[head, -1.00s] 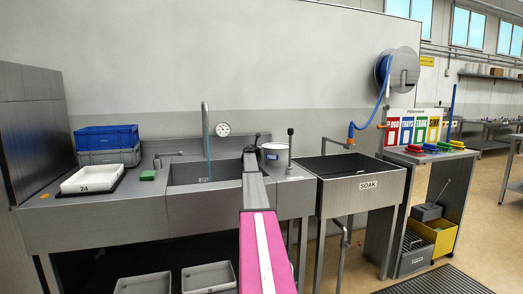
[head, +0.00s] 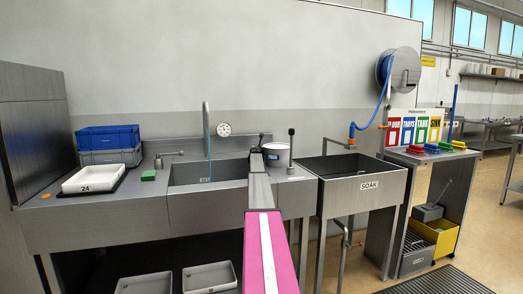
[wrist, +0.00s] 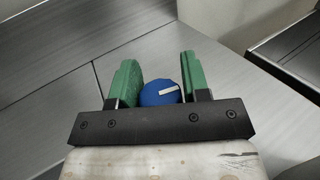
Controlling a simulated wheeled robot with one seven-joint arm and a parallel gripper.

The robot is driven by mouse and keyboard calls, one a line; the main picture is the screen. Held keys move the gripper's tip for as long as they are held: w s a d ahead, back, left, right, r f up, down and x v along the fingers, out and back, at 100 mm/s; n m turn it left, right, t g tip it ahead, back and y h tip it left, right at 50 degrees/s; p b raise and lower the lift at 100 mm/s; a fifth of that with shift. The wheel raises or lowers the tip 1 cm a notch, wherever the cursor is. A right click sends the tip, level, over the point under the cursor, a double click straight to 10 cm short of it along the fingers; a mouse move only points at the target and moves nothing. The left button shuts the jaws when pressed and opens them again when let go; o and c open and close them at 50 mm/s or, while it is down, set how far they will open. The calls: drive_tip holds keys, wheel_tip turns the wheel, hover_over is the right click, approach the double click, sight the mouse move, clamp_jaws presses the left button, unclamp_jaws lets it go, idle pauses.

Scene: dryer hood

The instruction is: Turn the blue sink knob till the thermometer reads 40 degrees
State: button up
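The blue sink knob (wrist: 160,93), with a white mark on it, shows in the wrist view between the green fingers of my gripper (wrist: 158,75). The fingers stand apart with the knob between them; a firm hold on it is not visible. The round white thermometer (head: 224,129) is on the wall behind the sink (head: 208,172), right of the tap. Its reading is too small to make out. A bluish stream runs from the tap (head: 207,125).
The soak basin (head: 362,184) is further right. A white tray (head: 93,178), stacked crates (head: 107,140) and a green block (head: 148,175) are on the left counter.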

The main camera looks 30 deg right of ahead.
drive_tip(key=shift+o, duration=1.2)
drive_tip(key=shift+r, duration=0.2)
wheel_tip(320, 180, up, 4)
drive_tip(key=shift+f, duration=0.1)
drive_tip(key=a+r, duration=0.6)
drive_tip(key=a, duration=0.5)
drive_tip(key=shift+a+r, duration=0.35)
